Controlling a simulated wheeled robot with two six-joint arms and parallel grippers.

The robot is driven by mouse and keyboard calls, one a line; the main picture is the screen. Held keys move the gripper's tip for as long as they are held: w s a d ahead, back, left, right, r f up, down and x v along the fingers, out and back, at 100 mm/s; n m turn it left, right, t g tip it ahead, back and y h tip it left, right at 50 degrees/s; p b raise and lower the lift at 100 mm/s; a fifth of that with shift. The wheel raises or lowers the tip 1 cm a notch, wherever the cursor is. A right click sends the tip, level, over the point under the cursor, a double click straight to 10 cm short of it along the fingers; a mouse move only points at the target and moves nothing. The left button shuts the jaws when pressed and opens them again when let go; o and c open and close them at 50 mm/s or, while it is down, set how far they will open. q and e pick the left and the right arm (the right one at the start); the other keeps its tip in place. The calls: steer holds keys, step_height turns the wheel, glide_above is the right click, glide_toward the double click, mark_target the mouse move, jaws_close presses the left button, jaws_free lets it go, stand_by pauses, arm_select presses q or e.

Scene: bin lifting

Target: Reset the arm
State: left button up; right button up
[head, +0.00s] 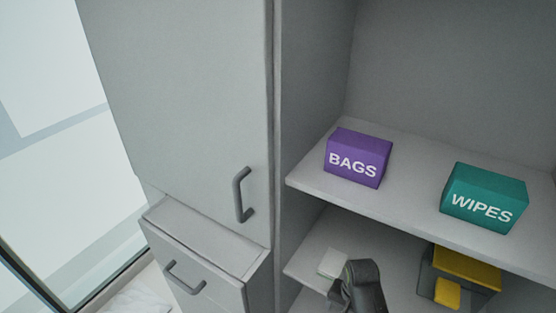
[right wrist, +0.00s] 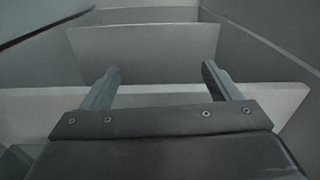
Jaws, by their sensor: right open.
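My right gripper (right wrist: 160,85) is open in the right wrist view, its two fingers apart with nothing between them. A pale shelf edge (right wrist: 200,98) runs across just behind the fingers, and grey panels stand beyond it. In the head view a dark grey part of my arm (head: 362,285) shows at the bottom, in front of the lower shelf (head: 307,265). The fingers are not clear there. My left gripper is in neither view.
The upper shelf (head: 405,205) holds a purple BAGS box (head: 356,158) and a teal WIPES box (head: 484,198). A yellow object (head: 467,268) sits below. A cabinet door with a handle (head: 242,195) and a drawer with a handle (head: 185,278) stand left.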

steer(key=s+d+f+n+b, duration=0.1)
steer(key=s+d+f+b, duration=0.1)
steer(key=s+f, duration=0.6)
steer(key=s+d+f+n+b, duration=0.1)
steer(key=s+d+f+b, duration=0.15)
steer(key=f, duration=0.85)
steer(key=s+d+f+n+b, duration=0.1)
steer(key=s+d+f+b, duration=0.1)
steer(key=s+f, duration=0.6)
steer(key=s+d+f+n+b, duration=0.1)
steer(key=s+d+f+b, duration=0.1)
steer(key=s+f, duration=0.4)
steer(key=s+d+f+n+t+h+b, duration=0.1)
steer(key=s+f, duration=0.6)
steer(key=s, duration=0.7)
steer(key=d+b, duration=0.1)
steer(key=d, duration=0.1)
steer(key=shift+d+f+b, duration=0.3)
